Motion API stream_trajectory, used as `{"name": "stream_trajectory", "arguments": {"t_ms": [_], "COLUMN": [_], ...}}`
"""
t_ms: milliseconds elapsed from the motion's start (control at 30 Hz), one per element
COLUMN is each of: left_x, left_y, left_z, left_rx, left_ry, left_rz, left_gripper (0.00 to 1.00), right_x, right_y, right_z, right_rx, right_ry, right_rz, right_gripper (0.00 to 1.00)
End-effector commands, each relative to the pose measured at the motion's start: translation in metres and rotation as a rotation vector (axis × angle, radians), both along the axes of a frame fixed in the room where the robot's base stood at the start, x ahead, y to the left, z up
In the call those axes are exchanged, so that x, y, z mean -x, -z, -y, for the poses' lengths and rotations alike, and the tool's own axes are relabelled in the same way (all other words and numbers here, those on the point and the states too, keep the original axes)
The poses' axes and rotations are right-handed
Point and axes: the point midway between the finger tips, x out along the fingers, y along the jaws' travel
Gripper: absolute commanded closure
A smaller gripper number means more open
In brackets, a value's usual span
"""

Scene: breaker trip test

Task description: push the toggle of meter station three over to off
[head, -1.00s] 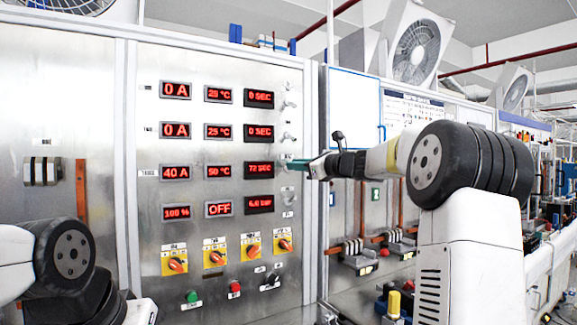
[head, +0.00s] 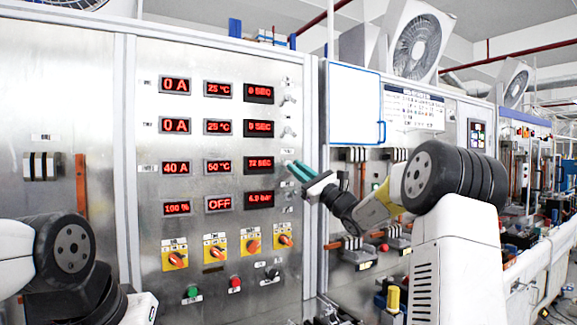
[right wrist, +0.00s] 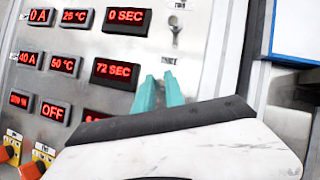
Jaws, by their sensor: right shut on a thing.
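Meter station three is the third display row, reading 40 A (head: 176,168), 50 °C (head: 218,167) and 72 SEC (head: 259,164). Its toggle sits right of that row and is hidden by my teal fingertips; I cannot see which way it points. The label THREE (right wrist: 168,61) shows just above the fingertips in the right wrist view. My right gripper (head: 298,170) is shut on the toggle, fingers slanting up and left to the panel; in the right wrist view its fingers (right wrist: 160,92) show close together. My left arm is at lower left, its gripper out of view.
Toggle two (right wrist: 175,32) is just above, with toggle one (head: 289,97) higher. Orange rotary switches (head: 214,251) and push buttons (head: 234,283) lie lower on the panel. A blue-framed white door (head: 354,105) is right of the panel edge.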

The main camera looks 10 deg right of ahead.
Motion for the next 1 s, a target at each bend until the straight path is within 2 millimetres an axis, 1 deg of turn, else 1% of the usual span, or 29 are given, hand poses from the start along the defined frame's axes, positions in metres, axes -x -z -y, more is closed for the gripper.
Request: {"name": "stream_trajectory", "arguments": {"t_ms": [33, 100, 433, 700, 1000], "left_x": [0.000, 0.000, 0.000, 0.000, 0.000], "left_y": [0.000, 0.000, 0.000, 0.000, 0.000], "left_z": [0.000, 0.000, 0.000, 0.000, 0.000], "left_rx": [0.000, 0.000, 0.000, 0.000, 0.000], "left_ry": [0.000, 0.000, 0.000, 0.000, 0.000], "left_rz": [0.000, 0.000, 0.000, 0.000, 0.000], "left_gripper": [0.64, 0.64, 0.64, 0.64, 0.64], "right_x": [-0.002, -0.003, -0.006, -0.007, -0.007], "right_y": [0.005, 0.008, 0.016, 0.018, 0.019], "right_z": [0.001, 0.001, 0.000, -0.001, -0.001], "right_rx": [-0.020, -0.040, -0.110, -0.133, -0.137], "right_ry": [0.001, 0.002, 0.003, 0.004, 0.003], "right_rz": [0.032, 0.084, 0.267, 0.326, 0.334], "right_gripper": [1.00, 1.00, 1.00, 1.00, 1.00]}}
